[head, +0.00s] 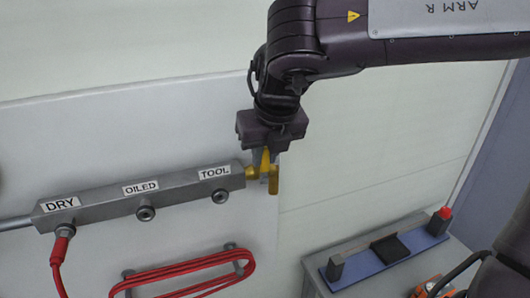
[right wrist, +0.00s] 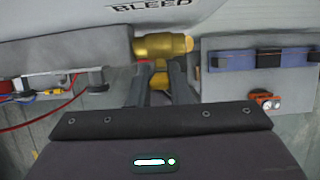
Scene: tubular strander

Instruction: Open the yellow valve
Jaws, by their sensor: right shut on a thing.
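The yellow valve (head: 252,172) is at the right end of a grey manifold block (head: 105,199) on a wall panel. Its yellow handle (head: 273,180) points down in the head view. My right gripper (head: 265,161) comes from above and is shut on the valve handle. In the right wrist view the brass-yellow valve body (right wrist: 160,46) lies just beyond my two dark fingers (right wrist: 161,78), with a yellow part between them. The fingers hide part of the handle. My left gripper is not in view.
The block has ports labelled DRY, OILED and TOOL. A red hose (head: 58,262) hangs from the DRY port, and a coiled red hose (head: 185,270) hangs below. A blue rack (head: 387,250) stands on a grey cabinet at lower right. The wall right of the valve is bare.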

